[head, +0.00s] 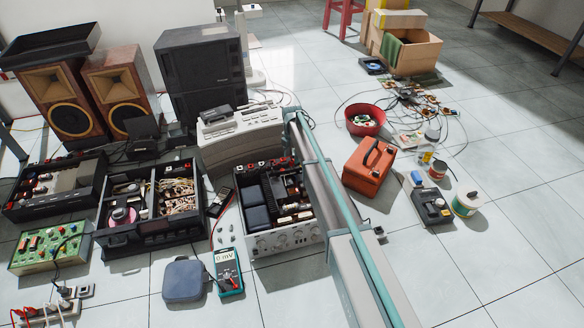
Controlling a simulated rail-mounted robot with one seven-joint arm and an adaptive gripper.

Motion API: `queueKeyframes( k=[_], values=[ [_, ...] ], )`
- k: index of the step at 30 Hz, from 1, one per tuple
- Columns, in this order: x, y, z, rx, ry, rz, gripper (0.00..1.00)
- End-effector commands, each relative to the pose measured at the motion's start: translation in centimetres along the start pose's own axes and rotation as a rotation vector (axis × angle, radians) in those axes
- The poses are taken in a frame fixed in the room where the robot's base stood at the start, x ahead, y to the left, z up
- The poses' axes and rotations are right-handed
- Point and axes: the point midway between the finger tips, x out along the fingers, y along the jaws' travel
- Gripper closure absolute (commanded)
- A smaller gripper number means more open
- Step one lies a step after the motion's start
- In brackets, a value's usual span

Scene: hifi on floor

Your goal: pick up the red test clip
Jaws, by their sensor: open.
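I cannot make out the red test clip for certain. A thin red lead (213,232) runs on the floor above the teal multimeter (229,272), but any clip on it is too small to tell. Small red parts also show along the back edge of the opened silver amplifier (284,240), and I cannot tell whether one is a clip. I cannot make out my gripper in this view. A long grey and teal beam crosses right of the amplifier and hides part of the floor there.
A blue-grey case (183,281) lies beside the multimeter. An opened black unit (152,229) and a green circuit board (50,250) stand left. A red toolbox (369,167), a red bowl (365,119) and several cans are right. The floor at lower right is clear.

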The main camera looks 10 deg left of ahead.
Motion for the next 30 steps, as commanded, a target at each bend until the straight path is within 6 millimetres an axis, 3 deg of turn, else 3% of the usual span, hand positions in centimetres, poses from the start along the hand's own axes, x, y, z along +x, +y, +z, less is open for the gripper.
queueKeyframes(
  k=[1,5,14,23,30],
  values=[
    [1.3,0.0,0.1,0.000,0.000,0.000,0.50],
    [2.8,0.0,0.0,0.001,0.000,0.000,0.50],
    [2.9,0.0,0.0,0.002,0.000,0.000,0.52],
    [2.9,0.0,0.0,0.002,0.000,0.000,1.00],
    [2.9,-0.1,0.0,0.002,0.000,0.000,1.00]
  ],
)
